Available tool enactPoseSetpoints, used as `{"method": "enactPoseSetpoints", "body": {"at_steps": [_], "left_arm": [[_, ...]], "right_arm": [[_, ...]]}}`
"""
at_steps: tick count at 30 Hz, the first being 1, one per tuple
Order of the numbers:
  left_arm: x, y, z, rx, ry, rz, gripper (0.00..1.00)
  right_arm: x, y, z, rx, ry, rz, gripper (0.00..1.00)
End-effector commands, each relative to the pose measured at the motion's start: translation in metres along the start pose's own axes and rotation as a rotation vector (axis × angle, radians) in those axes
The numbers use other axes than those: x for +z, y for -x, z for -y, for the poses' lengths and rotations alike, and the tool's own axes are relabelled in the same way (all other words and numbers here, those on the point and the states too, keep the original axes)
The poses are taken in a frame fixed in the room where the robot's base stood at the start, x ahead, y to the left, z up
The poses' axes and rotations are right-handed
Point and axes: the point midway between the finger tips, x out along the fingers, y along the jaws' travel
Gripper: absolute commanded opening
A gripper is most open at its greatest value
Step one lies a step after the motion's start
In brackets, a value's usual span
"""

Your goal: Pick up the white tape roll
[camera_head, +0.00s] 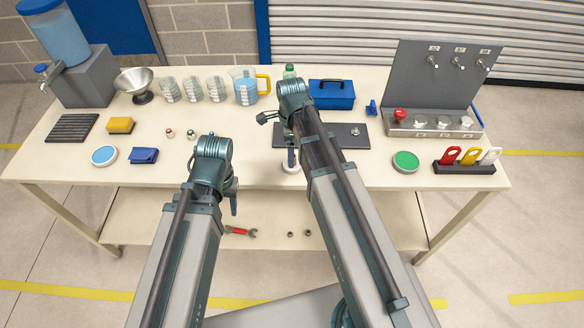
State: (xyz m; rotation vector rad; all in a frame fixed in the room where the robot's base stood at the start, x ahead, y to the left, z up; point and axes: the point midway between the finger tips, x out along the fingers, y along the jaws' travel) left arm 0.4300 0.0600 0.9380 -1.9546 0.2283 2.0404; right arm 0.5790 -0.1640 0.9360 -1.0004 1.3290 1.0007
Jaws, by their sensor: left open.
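The white tape roll (291,169) lies on the table near its front edge, in the middle. My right arm and a dark upright part just above it hide some of it. My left gripper (233,198) is open and empty, pointing down at the front edge of the table, to the left of the roll and apart from it. My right gripper (265,117) shows small and dark beside the end of my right arm, behind the roll; its jaws are too unclear to read.
A blue tape roll (104,156) and a blue folded item (144,156) lie at the left. A green tape roll (405,161) and a tag rack (464,168) stand at the right. A dark plate (345,131) and blue toolbox (332,95) sit behind the roll.

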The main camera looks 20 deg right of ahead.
Motion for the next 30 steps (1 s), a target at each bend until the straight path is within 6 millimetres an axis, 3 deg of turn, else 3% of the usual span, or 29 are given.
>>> {"method": "enactPoseSetpoints", "body": {"at_steps": [5, 18, 26, 27, 30], "left_arm": [[0.0, -0.004, 0.0, 0.0, 0.0, 0.0, 0.5], [-0.003, -0.051, -0.005, 0.0, 0.0, 0.0, 0.5], [-0.003, -0.05, -0.005, 0.0, 0.0, 0.0, 0.5], [-0.003, -0.05, -0.005, 0.0, 0.0, 0.0, 0.5], [-0.003, -0.05, -0.005, 0.0, 0.0, 0.0, 0.5]], "right_arm": [[0.0, -0.004, -0.001, 0.0, 0.0, 0.0, 1.0], [-0.002, -0.052, -0.005, 0.0, 0.0, 0.0, 1.0], [-0.002, -0.051, -0.005, 0.0, 0.0, 0.0, 1.0], [-0.002, -0.051, -0.005, 0.0, 0.0, 0.0, 0.98], [-0.002, -0.051, -0.005, 0.0, 0.0, 0.0, 0.8]]}}
